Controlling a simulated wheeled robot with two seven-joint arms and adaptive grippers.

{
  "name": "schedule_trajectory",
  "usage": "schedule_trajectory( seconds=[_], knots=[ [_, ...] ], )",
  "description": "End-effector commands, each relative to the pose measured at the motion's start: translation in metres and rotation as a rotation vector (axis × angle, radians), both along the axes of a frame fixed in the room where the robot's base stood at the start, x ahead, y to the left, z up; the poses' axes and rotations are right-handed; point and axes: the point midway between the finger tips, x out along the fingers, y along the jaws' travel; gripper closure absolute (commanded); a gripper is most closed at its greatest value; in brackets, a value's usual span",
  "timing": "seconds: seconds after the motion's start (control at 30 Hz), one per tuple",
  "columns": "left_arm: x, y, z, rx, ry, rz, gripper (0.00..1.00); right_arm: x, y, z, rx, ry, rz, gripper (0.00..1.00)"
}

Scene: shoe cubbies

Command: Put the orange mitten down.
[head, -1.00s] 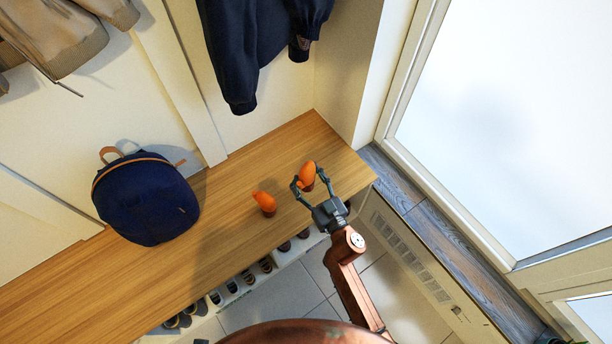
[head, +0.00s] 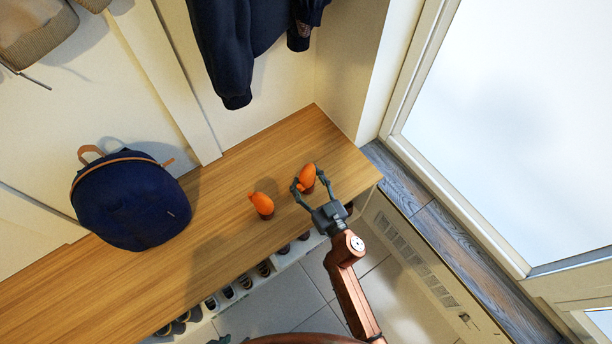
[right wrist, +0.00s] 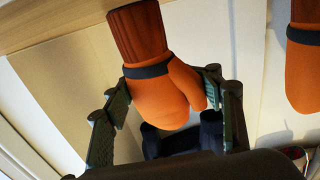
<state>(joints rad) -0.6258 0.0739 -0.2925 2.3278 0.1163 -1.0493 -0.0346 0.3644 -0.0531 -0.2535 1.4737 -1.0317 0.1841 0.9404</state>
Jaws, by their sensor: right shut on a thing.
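One orange mitten (head: 307,177) with a brown cuff is upright, cuff down, at the right end of the wooden bench. My right gripper (head: 309,186) is shut on it, one finger on each side. In the right wrist view this mitten (right wrist: 165,88) shows its dark band and its cuff towards the bench; I cannot tell whether the cuff touches the wood. A second orange mitten (head: 261,203) stands on the bench to the left, apart from the gripper, and shows partly in the right wrist view (right wrist: 304,75). Only a bit of my left gripper (head: 221,340) shows at the bottom edge.
The bench (head: 130,285) has bare wood between the mittens and a dark blue backpack (head: 130,200). Shoes (head: 228,292) sit in cubbies below its front edge. A dark jacket (head: 245,45) hangs above. A wall post and window frame bound the right end.

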Motion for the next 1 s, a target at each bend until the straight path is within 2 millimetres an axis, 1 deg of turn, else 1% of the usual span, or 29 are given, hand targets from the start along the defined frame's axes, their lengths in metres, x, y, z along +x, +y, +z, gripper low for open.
schedule_trajectory(
  seconds=[0.17,0.33,0.37,0.63,0.9,1.0],
  knots=[
    [0.0002,0.0001,0.0011,0.000,0.000,0.000,0.60,0.0001,0.0002,0.0021,0.000,-0.002,0.000,0.70],
    [0.0016,-0.0015,-0.0023,-0.004,-0.009,0.002,0.60,0.0000,0.0002,-0.0026,0.001,0.000,0.000,0.70],
    [0.0019,-0.0017,-0.0018,-0.005,-0.010,0.001,0.60,0.0000,0.0001,-0.0018,0.000,-0.001,0.000,0.45],
    [0.0018,-0.0018,-0.0014,-0.005,-0.009,0.000,0.60,0.0000,0.0001,-0.0014,0.000,-0.001,0.000,0.27],
    [0.0019,-0.0016,-0.0012,-0.005,-0.009,0.000,0.60,0.0000,0.0001,-0.0012,0.000,-0.001,0.000,0.26],
    [0.0013,-0.0011,0.0009,-0.002,-0.006,0.000,0.60,0.0000,0.0001,0.0030,-0.001,-0.003,0.000,0.26]
  ],
)
